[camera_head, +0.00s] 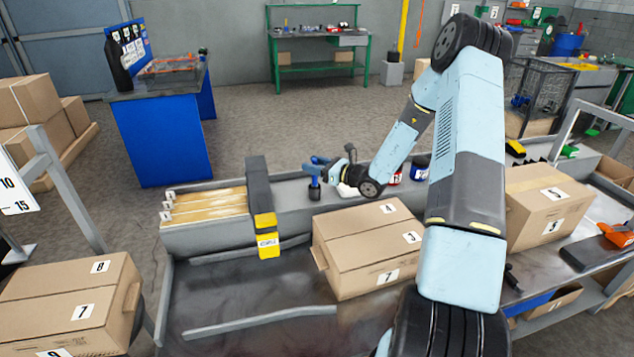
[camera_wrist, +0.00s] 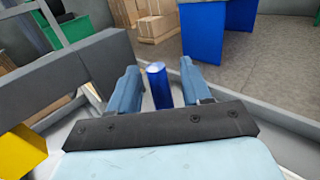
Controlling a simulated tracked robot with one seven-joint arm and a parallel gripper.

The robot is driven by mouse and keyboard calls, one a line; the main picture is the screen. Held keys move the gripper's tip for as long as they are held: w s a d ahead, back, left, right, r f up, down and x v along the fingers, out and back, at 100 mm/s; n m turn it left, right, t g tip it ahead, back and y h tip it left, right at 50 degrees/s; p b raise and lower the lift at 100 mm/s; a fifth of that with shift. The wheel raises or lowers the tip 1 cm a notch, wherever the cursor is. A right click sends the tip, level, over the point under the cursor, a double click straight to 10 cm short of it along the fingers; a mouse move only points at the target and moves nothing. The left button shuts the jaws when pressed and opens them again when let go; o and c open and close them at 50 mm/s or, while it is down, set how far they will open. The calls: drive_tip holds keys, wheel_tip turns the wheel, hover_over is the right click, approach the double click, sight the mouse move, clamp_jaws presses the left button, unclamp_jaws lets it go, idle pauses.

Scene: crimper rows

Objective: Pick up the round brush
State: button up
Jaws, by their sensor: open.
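My gripper (camera_head: 318,165) is open above the grey ledge behind the middle carton, its blue fingers pointing left in the head view. A small upright dark-blue cylinder (camera_head: 314,189), which seems to be the round brush, stands on the ledge at the fingertips. In the wrist view its blue round body (camera_wrist: 158,88) stands between the two spread fingers of my gripper (camera_wrist: 159,70), with a gap on either side. The fingers do not visibly squeeze it. Its lower end is hidden behind the dark gripper bar in the wrist view.
A carton (camera_head: 365,240) sits in front of the ledge, below my gripper. A dark upright bar with a yellow block (camera_head: 266,222) stands to the left, beside yellowish strips (camera_head: 208,206). Red-and-white and dark-blue containers (camera_head: 421,168) stand right of my gripper. A blue bench (camera_head: 165,140) is beyond.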

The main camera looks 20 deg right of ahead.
clamp_jaws()
idle(0.3)
drive_tip(key=shift+r, duration=0.15)
